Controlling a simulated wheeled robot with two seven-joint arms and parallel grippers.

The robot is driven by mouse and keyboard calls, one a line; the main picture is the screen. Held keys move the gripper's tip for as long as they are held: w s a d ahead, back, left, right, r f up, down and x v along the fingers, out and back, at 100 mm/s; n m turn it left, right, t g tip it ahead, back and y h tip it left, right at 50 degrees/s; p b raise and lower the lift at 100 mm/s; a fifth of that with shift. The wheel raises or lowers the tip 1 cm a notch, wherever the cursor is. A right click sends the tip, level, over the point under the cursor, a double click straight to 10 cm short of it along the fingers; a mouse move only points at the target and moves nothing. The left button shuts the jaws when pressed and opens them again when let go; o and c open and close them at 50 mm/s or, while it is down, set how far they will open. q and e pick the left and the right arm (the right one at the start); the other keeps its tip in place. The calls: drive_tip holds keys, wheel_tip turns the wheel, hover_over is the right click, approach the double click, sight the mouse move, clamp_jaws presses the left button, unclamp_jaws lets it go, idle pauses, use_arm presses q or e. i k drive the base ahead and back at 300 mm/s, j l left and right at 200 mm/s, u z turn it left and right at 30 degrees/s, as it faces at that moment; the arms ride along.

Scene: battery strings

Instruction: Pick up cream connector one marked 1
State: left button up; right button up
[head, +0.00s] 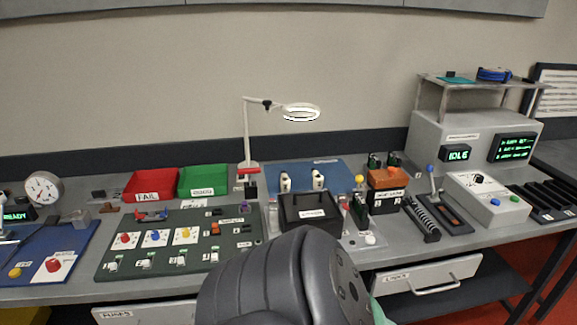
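Two small cream upright pieces stand on the blue mat at the back middle, a left cream piece (285,182) and a right cream piece (318,181). Several small pale pieces, among them a pale piece (112,265), sit in a row along the front of the dark green board (105,240). The markings are too small to read, so I cannot tell which one is marked 1. Neither of my grippers shows. A dark link of my own arm fills the bottom middle and hides part of the bench front.
A black case (308,214) stands in front of the blue mat (345,172). A lamp (301,112) hangs over the back. A red FAIL bin (150,184) and a green bin (203,181) stand left. An orange-topped box (387,179) stands right. A drawer (430,276) sticks out at the front.

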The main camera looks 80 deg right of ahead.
sight(317, 178)
drive_tip(key=z, duration=2.85)
